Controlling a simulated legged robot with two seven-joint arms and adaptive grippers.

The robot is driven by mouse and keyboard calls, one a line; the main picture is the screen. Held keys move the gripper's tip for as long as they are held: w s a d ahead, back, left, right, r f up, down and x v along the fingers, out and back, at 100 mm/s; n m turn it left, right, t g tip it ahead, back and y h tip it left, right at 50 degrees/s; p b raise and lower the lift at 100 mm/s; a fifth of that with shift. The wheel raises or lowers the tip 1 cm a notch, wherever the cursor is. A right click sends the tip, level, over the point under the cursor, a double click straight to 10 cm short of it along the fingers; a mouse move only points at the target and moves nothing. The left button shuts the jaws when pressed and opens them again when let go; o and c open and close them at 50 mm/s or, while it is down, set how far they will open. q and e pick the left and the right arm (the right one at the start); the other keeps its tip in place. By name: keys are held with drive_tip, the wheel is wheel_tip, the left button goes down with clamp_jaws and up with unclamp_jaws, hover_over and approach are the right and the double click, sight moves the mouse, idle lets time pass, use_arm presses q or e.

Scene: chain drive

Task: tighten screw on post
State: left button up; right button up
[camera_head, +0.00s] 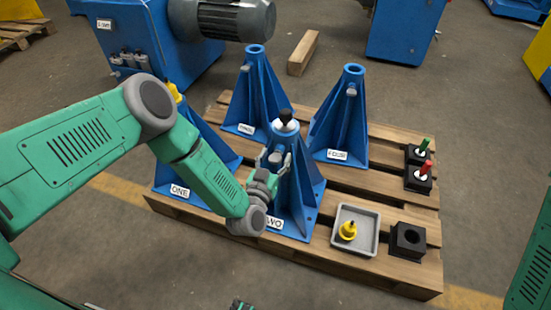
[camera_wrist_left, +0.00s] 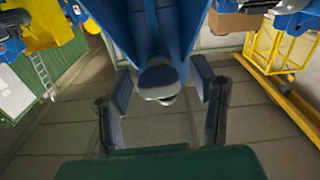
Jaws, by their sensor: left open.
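The blue post labelled TWO (camera_head: 299,191) stands on the pallet's front side, with a white and black piece (camera_head: 286,120) in its top. Its grey screw (camera_head: 276,157) sticks out near the top. My left gripper (camera_head: 273,160) is at this post, its open fingers on either side of the screw. In the left wrist view, the screw's rounded grey head (camera_wrist_left: 158,80) lies between the spread fingers (camera_wrist_left: 161,92), with a gap visible on each side. The blue post (camera_wrist_left: 155,25) rises behind it.
Other blue posts stand on the pallet (camera_head: 400,276): ONE (camera_head: 205,150) with a yellow top, and two behind (camera_head: 258,100), (camera_head: 340,125). A grey tray (camera_head: 372,222) holds a yellow piece (camera_head: 348,231). Black blocks (camera_head: 408,242) stand at the right.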

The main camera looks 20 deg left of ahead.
use_arm(q)
clamp_jaws()
drive_tip(key=shift+m+p, duration=0.5)
drive_tip(key=shift+p, duration=0.05)
unclamp_jaws()
drive_tip(key=s, duration=1.2)
drive_tip(key=shift+a, duration=0.15)
